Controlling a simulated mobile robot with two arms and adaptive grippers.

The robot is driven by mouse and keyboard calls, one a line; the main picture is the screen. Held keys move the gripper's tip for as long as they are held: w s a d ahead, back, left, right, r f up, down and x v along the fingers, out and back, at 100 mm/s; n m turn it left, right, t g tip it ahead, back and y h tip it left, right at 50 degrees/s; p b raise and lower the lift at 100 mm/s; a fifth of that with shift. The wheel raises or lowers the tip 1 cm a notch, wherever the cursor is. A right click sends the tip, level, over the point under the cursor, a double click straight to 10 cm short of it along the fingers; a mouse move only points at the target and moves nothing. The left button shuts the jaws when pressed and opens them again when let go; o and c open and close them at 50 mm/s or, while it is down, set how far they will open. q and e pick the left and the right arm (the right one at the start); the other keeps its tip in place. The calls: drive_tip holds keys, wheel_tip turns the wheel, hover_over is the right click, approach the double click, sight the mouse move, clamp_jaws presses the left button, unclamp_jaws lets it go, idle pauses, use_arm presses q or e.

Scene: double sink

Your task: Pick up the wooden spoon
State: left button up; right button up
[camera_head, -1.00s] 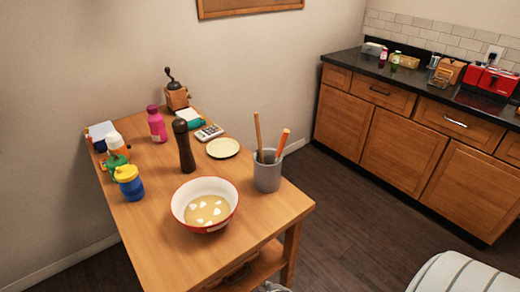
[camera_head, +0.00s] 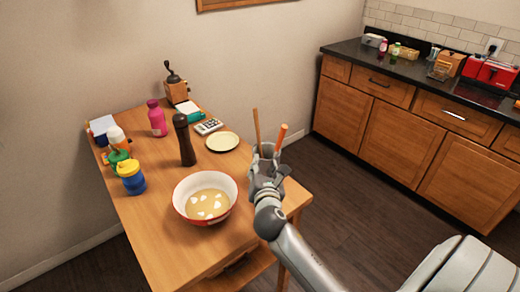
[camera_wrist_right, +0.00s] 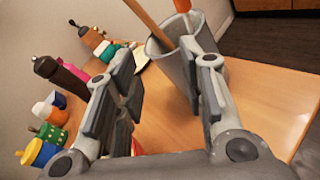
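A thin brown wooden handle (camera_head: 256,127), likely the wooden spoon, sticks up from a grey utensil holder on the table; its lower end is hidden inside. The handle also shows at the top of the right wrist view (camera_wrist_right: 146,18), and the grey holder (camera_wrist_right: 176,70) stands there just beyond my fingers. An orange-handled utensil (camera_head: 281,134) leans beside it. My right gripper (camera_head: 266,165) is in front of the holder and hides most of it in the head view. In the right wrist view my right gripper (camera_wrist_right: 160,75) has its fingers apart with nothing held. My left gripper is out of view.
A white-and-red bowl (camera_head: 204,198) stands left of my right gripper on the wooden table (camera_head: 160,240). A dark pepper mill (camera_head: 184,140), a cream plate (camera_head: 222,141) and several bottles stand farther back. A counter (camera_head: 400,66) is at the right.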

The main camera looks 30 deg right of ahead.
sight(257, 126)
drive_tip(key=w+d+r+n, duration=0.1)
drive_tip(key=w+n, duration=0.1)
drive_tip(key=w, duration=0.1)
drive_tip(key=w+d+r+n+t, duration=0.1)
drive_tip(key=w+d+r+n, duration=0.1)
drive_tip(key=w, duration=0.1)
drive_tip(key=w+d+r+n+t+p, duration=0.1)
drive_tip(key=w+r+n, duration=0.1)
drive_tip(key=w, duration=0.1)
drive_tip(key=shift+w+d+h, duration=0.15)
drive_tip(key=shift+w+h, duration=0.15)
drive_tip(key=shift+w, duration=0.1)
drive_tip(key=x, duration=0.3)
drive_tip(key=shift+d, duration=0.2)
drive_tip(key=shift+w+d, duration=0.3)
drive_tip(key=shift+w, duration=0.25)
drive_tip(key=shift+s+r, duration=0.1)
clamp_jaws()
